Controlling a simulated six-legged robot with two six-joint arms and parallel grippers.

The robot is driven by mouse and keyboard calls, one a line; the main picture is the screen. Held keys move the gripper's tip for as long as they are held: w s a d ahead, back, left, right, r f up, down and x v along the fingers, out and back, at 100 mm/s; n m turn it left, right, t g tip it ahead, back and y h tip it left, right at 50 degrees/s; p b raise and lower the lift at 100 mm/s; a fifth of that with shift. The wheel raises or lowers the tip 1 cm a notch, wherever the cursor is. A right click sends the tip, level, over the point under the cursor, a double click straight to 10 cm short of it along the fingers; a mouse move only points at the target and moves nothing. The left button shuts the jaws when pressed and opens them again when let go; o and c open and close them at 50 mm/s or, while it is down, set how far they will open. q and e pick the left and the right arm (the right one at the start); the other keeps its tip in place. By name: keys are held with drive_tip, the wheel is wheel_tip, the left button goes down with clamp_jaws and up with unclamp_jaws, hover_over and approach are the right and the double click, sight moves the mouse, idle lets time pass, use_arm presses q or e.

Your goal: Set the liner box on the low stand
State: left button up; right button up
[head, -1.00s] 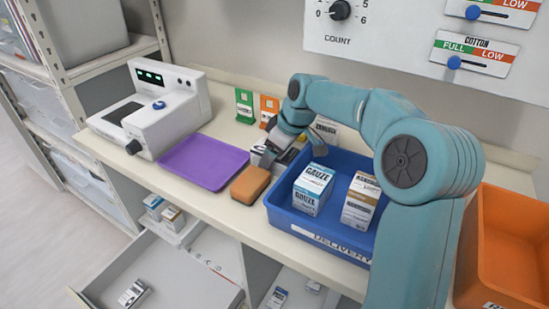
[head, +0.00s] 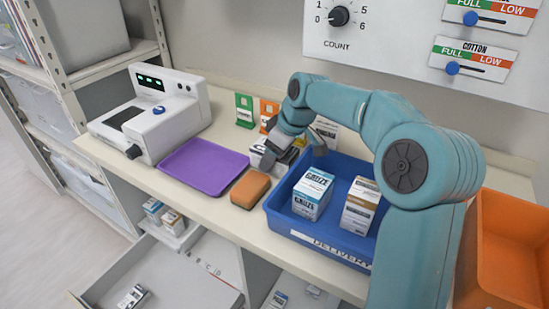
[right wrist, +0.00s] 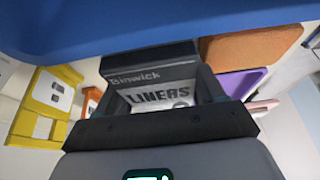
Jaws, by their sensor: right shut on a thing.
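The liner box (right wrist: 155,85), dark on top with a pale face reading LINERS, is between the fingers of my right gripper (right wrist: 160,118) in the right wrist view. In the head view the liner box (head: 258,156) shows partly, at the counter's back, behind the orange-brown sponge and left of the blue tray. My right gripper (head: 277,150) is shut on it; the wrist partly hides it. I cannot tell whether the box touches the counter. A low white stand-like ledge (head: 182,242) with two small boxes shows below the counter. My left gripper is not in view.
A blue delivery tray (head: 330,240) holds a gauze box (head: 312,195) and a brown-white box (head: 359,207). The sponge (head: 250,189), purple tray (head: 203,168) and white machine (head: 150,115) stand left of it. An orange bin (head: 505,245) is at right. A drawer (head: 185,280) is open below.

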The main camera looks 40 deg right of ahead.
wheel_tip(320, 180, up, 19)
drive_tip(key=p, duration=0.5)
drive_tip(key=shift+f+p, duration=0.15)
drive_tip(key=shift+p, duration=0.15)
